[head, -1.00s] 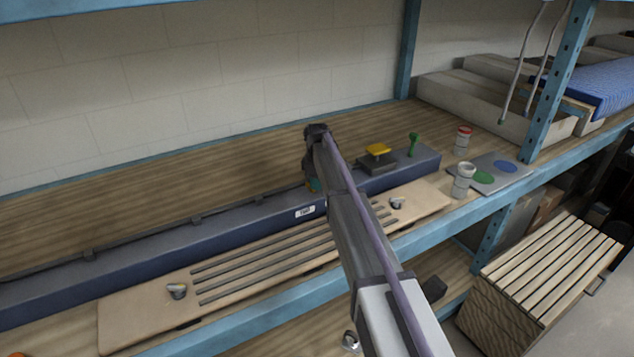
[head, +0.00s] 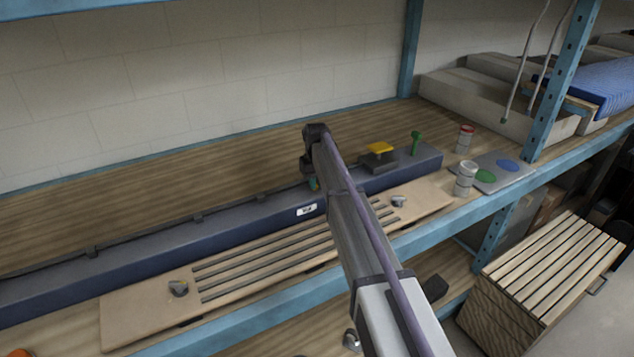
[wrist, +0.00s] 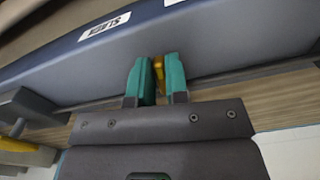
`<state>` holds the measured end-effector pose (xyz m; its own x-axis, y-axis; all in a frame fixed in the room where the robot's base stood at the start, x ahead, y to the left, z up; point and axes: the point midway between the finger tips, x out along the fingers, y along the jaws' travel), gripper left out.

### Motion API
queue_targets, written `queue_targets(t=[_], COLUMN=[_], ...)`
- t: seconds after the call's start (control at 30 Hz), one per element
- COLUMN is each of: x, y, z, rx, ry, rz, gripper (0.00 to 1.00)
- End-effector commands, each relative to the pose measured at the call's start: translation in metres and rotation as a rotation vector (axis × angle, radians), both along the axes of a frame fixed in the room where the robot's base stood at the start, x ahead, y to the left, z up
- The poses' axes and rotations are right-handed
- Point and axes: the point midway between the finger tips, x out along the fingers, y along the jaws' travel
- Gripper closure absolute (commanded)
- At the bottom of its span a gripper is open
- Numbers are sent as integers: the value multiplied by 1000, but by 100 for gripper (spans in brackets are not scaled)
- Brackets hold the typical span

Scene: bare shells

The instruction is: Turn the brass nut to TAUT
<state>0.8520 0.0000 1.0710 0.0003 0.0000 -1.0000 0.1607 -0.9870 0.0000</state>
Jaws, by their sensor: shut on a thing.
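The brass nut (wrist: 159,72) shows as a yellow sliver between the two teal fingers of my gripper (wrist: 157,78) in the wrist view. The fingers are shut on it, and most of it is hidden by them. It is at the long dark blue beam (wrist: 225,40). A white label (wrist: 105,27) on the beam appears upside down and seems to read SLACK. Part of a second white label shows at the top edge. In the head view my gripper (head: 312,184) is low over the beam (head: 245,221), behind a small white label (head: 307,209) whose text I cannot read.
A yellow-topped block (head: 379,152) and a green knob (head: 415,140) stand on the beam's right end. A slotted wooden board (head: 140,310) with metal knobs lies in front. Two small jars, one a white jar (head: 466,180), stand at right. A blue post (head: 555,85) rises beyond.

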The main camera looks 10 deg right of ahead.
Motion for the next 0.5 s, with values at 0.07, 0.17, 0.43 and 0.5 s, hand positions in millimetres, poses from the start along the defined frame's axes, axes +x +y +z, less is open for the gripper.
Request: queue_targets(t=[0.07, 0.17, 0.43, 0.5], x=[-1, -1, 0, 0], y=[1, 3, 7, 8], z=[0, 0, 0, 0], rx=[0, 0, 0, 0], ry=[1, 1, 1, 1], rz=[-70, -164, -421, -487], gripper=[100, 100, 100, 100])
